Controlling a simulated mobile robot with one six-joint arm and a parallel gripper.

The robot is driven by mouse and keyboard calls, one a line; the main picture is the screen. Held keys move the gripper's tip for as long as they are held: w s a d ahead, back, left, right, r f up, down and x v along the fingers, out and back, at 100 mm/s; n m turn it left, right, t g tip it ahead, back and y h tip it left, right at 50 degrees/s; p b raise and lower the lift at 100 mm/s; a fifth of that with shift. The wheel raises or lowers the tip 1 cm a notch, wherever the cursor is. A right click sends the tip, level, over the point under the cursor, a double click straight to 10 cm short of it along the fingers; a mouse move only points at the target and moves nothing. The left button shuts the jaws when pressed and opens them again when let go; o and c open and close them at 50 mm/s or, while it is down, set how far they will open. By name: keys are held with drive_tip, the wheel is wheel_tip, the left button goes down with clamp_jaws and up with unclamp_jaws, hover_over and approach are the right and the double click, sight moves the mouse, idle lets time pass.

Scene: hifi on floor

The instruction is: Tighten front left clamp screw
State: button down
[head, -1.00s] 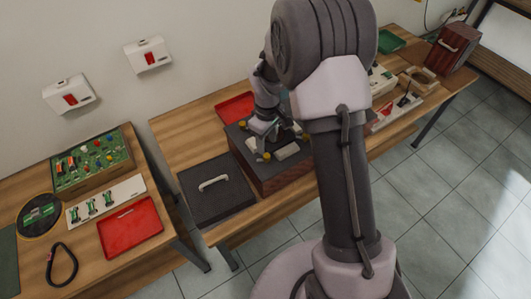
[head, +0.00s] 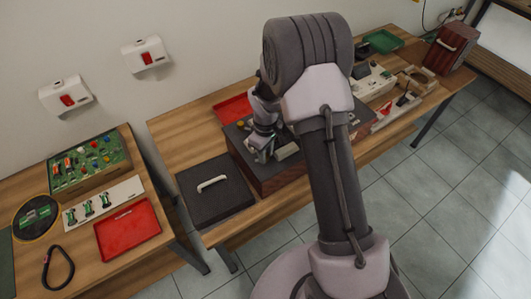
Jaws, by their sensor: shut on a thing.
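The hi-fi unit (head: 281,181) is a dark-topped box with a reddish wooden front, on the long wooden table. Small yellow clamp knobs sit on its top; the back left one (head: 240,123) shows left of my arm. My gripper (head: 261,156) points down at the front left part of the unit's top. It is shut on the front left clamp screw, which its fingers cover. My arm hides the right part of the unit. A pale block lies on the top just right of the gripper.
A dark lid with a white handle (head: 214,190) lies left of the unit. A red tray (head: 234,109) is behind it. Several parts and a green tray (head: 384,41) are at the table's right. A side table (head: 88,226) holds a circuit board and another red tray.

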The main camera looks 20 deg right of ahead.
drive_tip(key=shift+m, duration=0.3)
drive_tip(key=m+b, duration=0.2)
drive_tip(key=m, duration=0.2)
drive_tip(key=shift+f+m+b, duration=0.1)
drive_tip(key=shift+m+b, duration=0.25)
drive_tip(key=shift+m, duration=0.05)
drive_tip(key=m+b, duration=0.2)
drive_tip(key=m, duration=0.3)
drive_tip(key=m+b, duration=0.2)
drive_tip(key=m, duration=0.3)
drive_tip(key=shift+m+b, duration=0.4)
drive_tip(key=m+b, duration=0.2)
drive_tip(key=m, duration=0.3)
drive_tip(key=shift+m, duration=0.3)
drive_tip(key=c, duration=1.2)
unclamp_jaws()
